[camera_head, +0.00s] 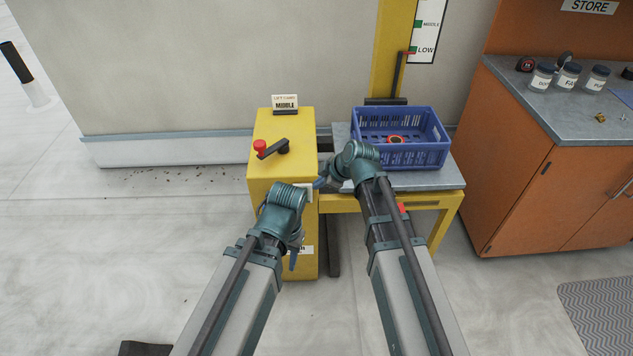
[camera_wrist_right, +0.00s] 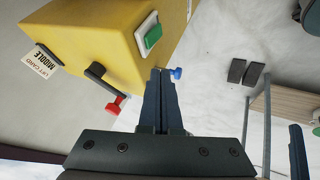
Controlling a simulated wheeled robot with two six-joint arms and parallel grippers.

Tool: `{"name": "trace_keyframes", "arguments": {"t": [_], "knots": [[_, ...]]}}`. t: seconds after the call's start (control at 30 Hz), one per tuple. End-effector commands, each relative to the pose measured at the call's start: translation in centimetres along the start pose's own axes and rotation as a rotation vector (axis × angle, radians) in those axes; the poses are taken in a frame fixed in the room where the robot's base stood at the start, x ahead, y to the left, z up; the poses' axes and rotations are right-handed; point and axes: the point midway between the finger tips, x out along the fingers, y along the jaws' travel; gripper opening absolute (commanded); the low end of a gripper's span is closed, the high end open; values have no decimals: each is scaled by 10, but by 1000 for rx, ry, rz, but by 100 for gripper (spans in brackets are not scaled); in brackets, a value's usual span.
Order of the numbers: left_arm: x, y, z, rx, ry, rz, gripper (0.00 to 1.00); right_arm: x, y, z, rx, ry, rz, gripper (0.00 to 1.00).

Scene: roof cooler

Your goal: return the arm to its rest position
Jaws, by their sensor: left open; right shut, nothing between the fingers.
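My right gripper (camera_head: 321,183) reaches left to the near right side of the yellow lift box (camera_head: 266,172). In the right wrist view its two dark fingers (camera_wrist_right: 160,74) are together with nothing between them. They are beside a green button (camera_wrist_right: 152,36) on a white plate; I cannot tell if they touch the box. My left gripper (camera_head: 294,262) is lower, in front of the box, pointing down. Its fingers are small and partly hidden by its wrist, and it appears empty.
The box top has a crank with a red knob (camera_head: 260,146) and a MIDDLE card (camera_head: 286,103). A blue crate (camera_head: 428,158) holding a red-rimmed item stands on the lift platform (camera_head: 440,182). An orange cabinet (camera_head: 520,170) with jars is at right. The floor at left is mostly clear.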

Motion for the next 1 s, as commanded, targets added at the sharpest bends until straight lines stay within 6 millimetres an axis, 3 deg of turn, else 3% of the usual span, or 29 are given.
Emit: {"name": "trace_keyframes", "arguments": {"t": [0.37,0.47,0.57,0.8,1.0], "knots": [[0,0,0,0,0,0,42,0,-1,0,2,-1,-2,0],[-7,-1,0,0,0,0,42,-6,-11,-4,43,-20,-25,0],[-22,-2,1,0,0,0,42,-21,-37,-10,153,-81,-81,0],[-63,-6,4,0,0,0,42,-78,-117,-10,578,-387,-166,0],[-85,-8,5,-1,0,0,42,-123,-158,-1,863,-622,-98,0]]}}
